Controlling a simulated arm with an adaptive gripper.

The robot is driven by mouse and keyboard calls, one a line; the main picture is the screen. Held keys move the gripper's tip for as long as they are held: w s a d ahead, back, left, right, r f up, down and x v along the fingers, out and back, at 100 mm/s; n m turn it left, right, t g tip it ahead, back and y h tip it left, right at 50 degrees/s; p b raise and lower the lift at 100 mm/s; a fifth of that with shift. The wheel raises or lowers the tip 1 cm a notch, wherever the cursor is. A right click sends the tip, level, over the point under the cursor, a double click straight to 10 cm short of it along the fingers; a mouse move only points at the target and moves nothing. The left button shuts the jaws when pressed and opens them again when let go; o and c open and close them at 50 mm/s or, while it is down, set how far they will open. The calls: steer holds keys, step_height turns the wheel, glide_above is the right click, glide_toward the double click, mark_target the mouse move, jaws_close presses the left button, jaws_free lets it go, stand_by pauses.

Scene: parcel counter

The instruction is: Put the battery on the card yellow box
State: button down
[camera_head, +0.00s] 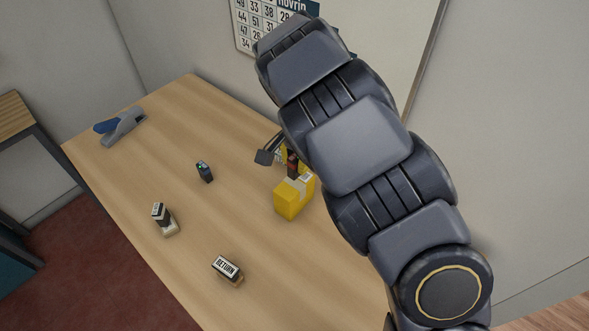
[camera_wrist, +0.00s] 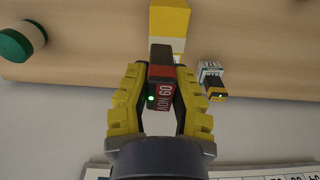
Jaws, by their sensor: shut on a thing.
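My gripper (camera_wrist: 160,85) points down, with yellow pads closed on the sides of a dark and red block that I take for the battery (camera_wrist: 161,92). The block has white lettering and a lit green dot. In the head view the battery (camera_head: 292,166) shows upright right over the top of the yellow box (camera_head: 291,203). I cannot tell whether it touches the box. The yellow box stands on the table with a pale band across it. In the wrist view the box (camera_wrist: 168,20) is partly hidden behind the battery. My arm hides much of the gripper in the head view.
A small dark device (camera_head: 204,172), two stamps (camera_head: 164,220) (camera_head: 227,269) and a blue-grey stapler (camera_head: 120,127) stand on the wooden table (camera_head: 130,185). A green-and-white roll (camera_wrist: 22,42) and a small pale-and-dark thing (camera_wrist: 212,80) flank the gripper. A wall with a calendar (camera_head: 262,22) is close behind.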

steer(key=shift+w+a+f, duration=0.1)
steer(key=shift+w+f, duration=0.65)
steer(key=shift+f, duration=1.7)
steer(key=c, duration=1.1)
jaws_free()
steer(key=shift+f, duration=0.1)
steer(key=shift+s+r, duration=0.15)
steer(key=shift+r, duration=6.05)
